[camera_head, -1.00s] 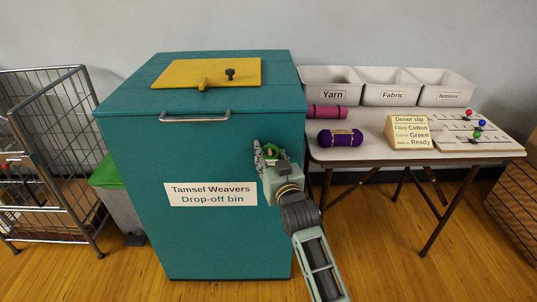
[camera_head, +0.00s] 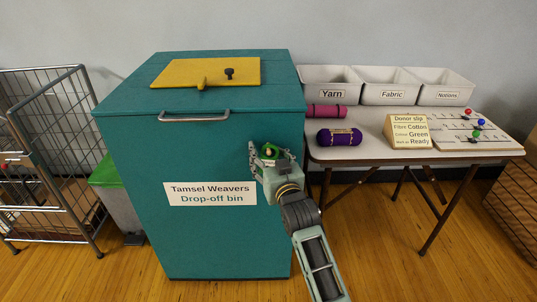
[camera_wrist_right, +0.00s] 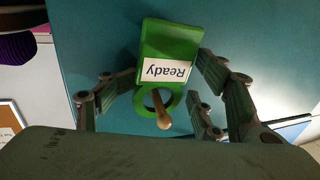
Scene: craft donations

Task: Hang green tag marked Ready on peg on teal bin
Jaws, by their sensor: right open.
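The teal bin (camera_head: 150,150) stands left of the table, with a "Tamsel Weavers Drop-off bin" label on its front. The green tag marked Ready (camera_wrist_right: 169,45) is against the teal front in the right wrist view, its word upside down there. Its ring surrounds the pale wooden peg (camera_wrist_right: 162,112), whose rounded end shows through it. My right gripper (camera_head: 269,158) is open at the bin's front right, its fingers spread on both sides of the tag and apart from it. The peg's base is hidden. My left gripper is out of view.
A yellow lid (camera_head: 205,73) with a dark knob lies on the bin's top, above a metal handle (camera_head: 195,117). The table (camera_head: 370,150) at right holds white trays, yarn, a donor slip (camera_head: 409,131) and a board. A wire cart (camera_head: 50,150) stands at left.

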